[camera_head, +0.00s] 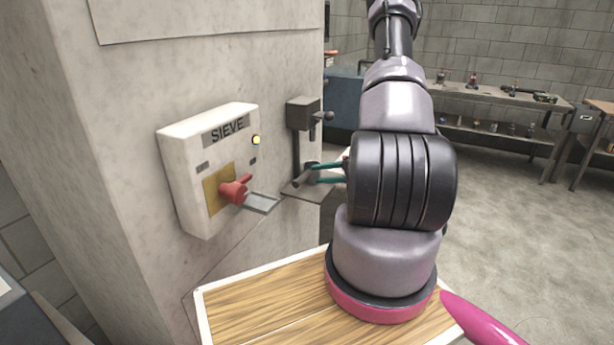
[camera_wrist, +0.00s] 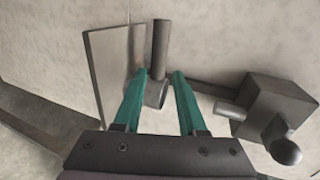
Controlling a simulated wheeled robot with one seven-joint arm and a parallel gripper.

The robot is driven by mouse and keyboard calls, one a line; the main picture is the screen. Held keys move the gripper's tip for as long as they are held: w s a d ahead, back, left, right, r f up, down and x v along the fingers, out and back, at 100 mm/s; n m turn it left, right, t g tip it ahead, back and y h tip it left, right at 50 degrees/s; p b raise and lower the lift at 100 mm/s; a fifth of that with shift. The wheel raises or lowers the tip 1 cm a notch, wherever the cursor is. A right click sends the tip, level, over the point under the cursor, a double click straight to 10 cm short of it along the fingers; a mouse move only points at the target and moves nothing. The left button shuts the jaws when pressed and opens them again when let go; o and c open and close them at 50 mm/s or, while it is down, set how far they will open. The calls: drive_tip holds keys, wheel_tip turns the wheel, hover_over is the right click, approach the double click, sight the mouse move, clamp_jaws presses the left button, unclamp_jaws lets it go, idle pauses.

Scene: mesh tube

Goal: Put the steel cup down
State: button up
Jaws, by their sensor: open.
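A small grey metal piece, which looks like the steel cup, shows in the wrist view as a short round body (camera_wrist: 157,93) with a straight bar sticking out from it (camera_wrist: 160,48). In the head view its bar (camera_head: 301,180) lies just above a small dark shelf (camera_head: 312,193) on the wall unit. My gripper (camera_head: 318,174) has teal fingers, open, one on each side of the round body in the wrist view (camera_wrist: 163,76). I cannot tell whether a finger touches it, or whether it rests fully on the shelf. My arm hides part of this area in the head view.
A dark block (camera_head: 303,113) with a knob stands above the shelf; it also shows in the wrist view (camera_wrist: 270,108). Left of it are a white SIEVE box (camera_head: 185,165) with a red switch and a small grey ledge (camera_head: 261,203). A wooden top (camera_head: 265,305) lies below. Workbenches stand behind.

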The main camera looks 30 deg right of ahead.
drive_tip(key=s+a+r+n+g+y, duration=0.1)
drive_tip(key=s+a+r+n+g, duration=0.25)
drive_tip(key=a+r, duration=0.45)
drive_tip(key=s+a+r+n+g+y, duration=0.1)
drive_tip(key=s+a+r+n+g, duration=0.3)
drive_tip(key=r, duration=0.7)
drive_tip(key=s+a+r+t+h, duration=0.1)
drive_tip(key=s+r+h, duration=0.3)
drive_tip(key=r, duration=0.4)
drive_tip(key=s+a+r+m+t+h, duration=0.1)
drive_tip(key=s+r+h, duration=0.3)
drive_tip(key=r, duration=0.5)
drive_tip(key=shift+s+a+t+h, duration=0.25)
drive_tip(key=shift+a+t+h, duration=0.15)
drive_tip(key=shift+a+t, duration=0.35)
